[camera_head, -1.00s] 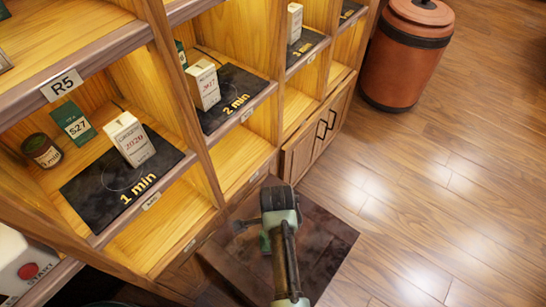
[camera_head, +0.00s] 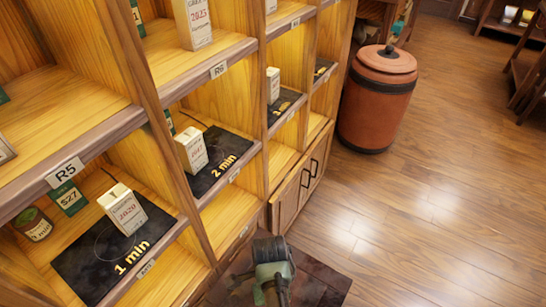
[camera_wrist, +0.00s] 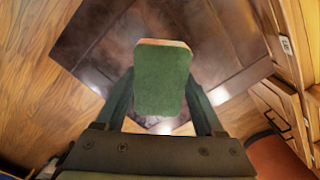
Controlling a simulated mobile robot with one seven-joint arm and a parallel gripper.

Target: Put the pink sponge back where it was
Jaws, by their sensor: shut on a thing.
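My gripper (camera_wrist: 163,98) is shut on a sponge (camera_wrist: 162,80), with a finger on each side of it. In the wrist view the sponge shows a broad green face and a thin pinkish-orange edge along its top. In the head view my wrist is low in the middle, and the fingers and the sponge are hidden there. The sponge is held over a dark brown panelled surface (camera_wrist: 95,30), which also shows at the bottom of the head view (camera_head: 318,288). I cannot tell how high above it the sponge is.
A wooden shelf unit (camera_head: 110,120) fills the left, with white boxes (camera_head: 122,208) on black mats marked "1 min" and "2 min" (camera_head: 218,160). Green cards and a small jar (camera_head: 33,224) stand beside. A lidded red-brown bin (camera_head: 376,100) stands beyond. The wooden floor right is clear.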

